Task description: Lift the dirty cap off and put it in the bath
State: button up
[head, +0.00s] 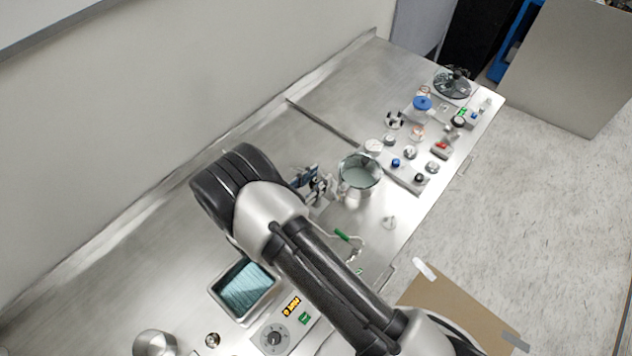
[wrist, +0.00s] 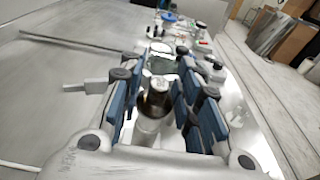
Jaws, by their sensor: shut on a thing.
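My gripper (head: 316,186) reaches over the steel bench from the arm's far end. In the wrist view its blue-padded fingers (wrist: 156,88) are on either side of a shiny metal cylinder with a dark brownish part (wrist: 154,103), which I take to be the dirty cap. The gripper is shut on it. Whether the cap is clear of what was under it cannot be told. The bath (head: 245,288) is a rectangular metal basin of teal liquid at the near side of the bench, below and left of my gripper in the head view.
A grey bucket-like vessel (head: 360,173) stands just right of my gripper. A green-handled tool (head: 349,240) lies near the front edge. A control panel with a dial (head: 274,338) adjoins the bath. Several small parts crowd the far right end. The back left of the bench is clear.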

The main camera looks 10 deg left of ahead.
aim_at(316, 180)
notch_tip(316, 180, up, 23)
jog(key=p, duration=0.4)
dwell(0.6)
